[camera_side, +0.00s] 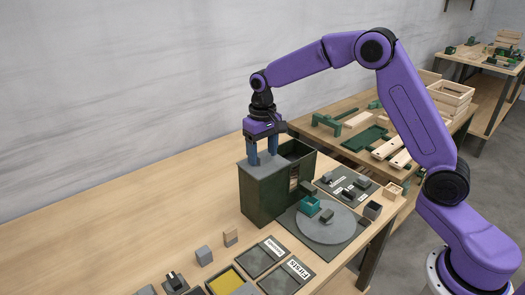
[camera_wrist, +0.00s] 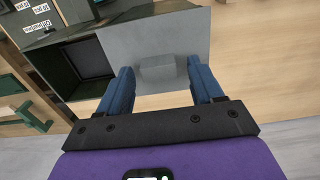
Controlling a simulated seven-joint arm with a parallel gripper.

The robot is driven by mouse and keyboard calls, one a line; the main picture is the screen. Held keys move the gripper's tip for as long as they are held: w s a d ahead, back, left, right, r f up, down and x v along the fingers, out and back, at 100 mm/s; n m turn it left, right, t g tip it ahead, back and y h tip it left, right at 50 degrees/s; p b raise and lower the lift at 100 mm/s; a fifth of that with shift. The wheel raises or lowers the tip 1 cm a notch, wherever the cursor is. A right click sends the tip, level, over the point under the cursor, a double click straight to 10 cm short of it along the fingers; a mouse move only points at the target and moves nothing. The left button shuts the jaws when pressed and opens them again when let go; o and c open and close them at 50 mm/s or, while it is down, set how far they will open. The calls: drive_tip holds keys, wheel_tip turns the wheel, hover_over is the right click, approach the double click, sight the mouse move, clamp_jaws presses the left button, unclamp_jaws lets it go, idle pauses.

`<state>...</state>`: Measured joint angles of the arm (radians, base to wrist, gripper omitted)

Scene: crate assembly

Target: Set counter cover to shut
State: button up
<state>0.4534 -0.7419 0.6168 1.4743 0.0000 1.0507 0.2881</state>
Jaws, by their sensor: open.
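The counter is a dark green box (camera_side: 262,203) on the wooden table, with a flat grey cover (camera_side: 256,171) on top. The cover lies over the left part of the box. The right part (camera_side: 298,150) is uncovered, and its dark inside also shows in the wrist view. My gripper (camera_side: 262,159) is over the cover, pointing down with its blue fingers apart. In the wrist view the cover (camera_wrist: 150,38) carries a raised grey block handle (camera_wrist: 157,70). The handle sits between my open fingers (camera_wrist: 160,70); I cannot tell whether either finger touches it.
A grey round turntable (camera_side: 325,228) with a teal open box (camera_side: 309,206) stands in front of the counter. Labelled dark mats (camera_side: 285,278), a yellow-bottomed tray (camera_side: 231,281) and small blocks lie nearer. Another bench with wooden and green parts stands behind. The table's left is clear.

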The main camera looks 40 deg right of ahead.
clamp_jaws()
drive_tip(key=d, duration=1.2)
drive_tip(key=shift+d, duration=0.1)
unclamp_jaws()
wheel_tip(320, 180, up, 18)
drive_tip(key=shift+f, duration=0.25)
